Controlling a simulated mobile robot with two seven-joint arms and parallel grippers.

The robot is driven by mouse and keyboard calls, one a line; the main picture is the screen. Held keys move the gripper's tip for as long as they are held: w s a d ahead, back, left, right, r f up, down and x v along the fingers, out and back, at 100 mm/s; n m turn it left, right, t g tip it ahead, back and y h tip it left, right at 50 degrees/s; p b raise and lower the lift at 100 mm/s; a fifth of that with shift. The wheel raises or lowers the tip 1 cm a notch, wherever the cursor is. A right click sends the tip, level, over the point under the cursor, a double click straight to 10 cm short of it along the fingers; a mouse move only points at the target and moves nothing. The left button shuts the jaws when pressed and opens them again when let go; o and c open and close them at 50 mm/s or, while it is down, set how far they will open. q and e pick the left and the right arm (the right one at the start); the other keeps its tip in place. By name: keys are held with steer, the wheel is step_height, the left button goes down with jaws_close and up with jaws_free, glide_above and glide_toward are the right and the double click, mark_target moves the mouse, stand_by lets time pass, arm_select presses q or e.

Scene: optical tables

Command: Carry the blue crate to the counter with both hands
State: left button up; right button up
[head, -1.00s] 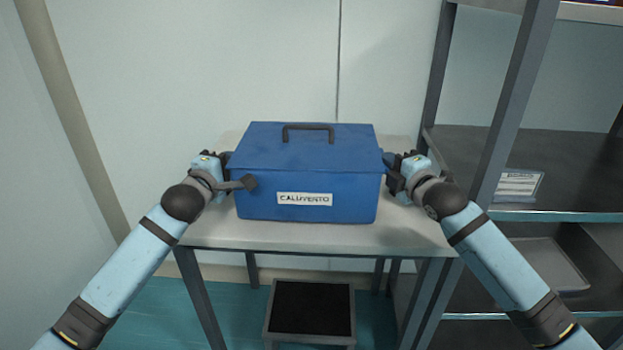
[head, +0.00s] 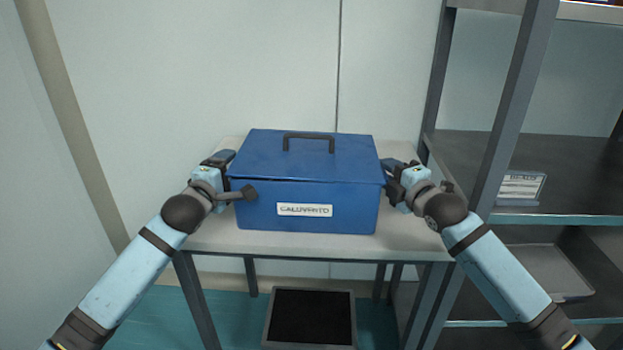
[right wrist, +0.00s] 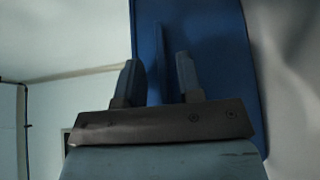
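The blue crate (head: 255,212) sits on the light-topped table, with its lid on, a dark handle on top and a white label in front. My right gripper (head: 390,168) is at the crate's right side. In the right wrist view, the fingers of my right gripper (right wrist: 158,80) stand apart on either side of a thin blue flange of the crate (right wrist: 205,30), with gaps visible. My left gripper (head: 222,160) is at the crate's left side; its fingertips are partly hidden, so its opening is unclear. The counter cannot be identified in view.
The table (head: 405,235) has a narrow free strip around the crate. A dark metal shelf rack (head: 510,120) stands close on the right, holding a small card sign (head: 520,187) and a grey tray (head: 550,270). A dark-topped low stool (head: 312,315) is under the table's front. A wall is behind.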

arm_select(q)
steer(key=v, duration=0.7)
steer(key=shift+s, duration=0.3)
steer(key=shift+a, duration=0.15)
arm_select(e)
steer(key=shift+o, duration=0.4)
steer(key=o, duration=0.7)
step_height(320, 180, up, 10)
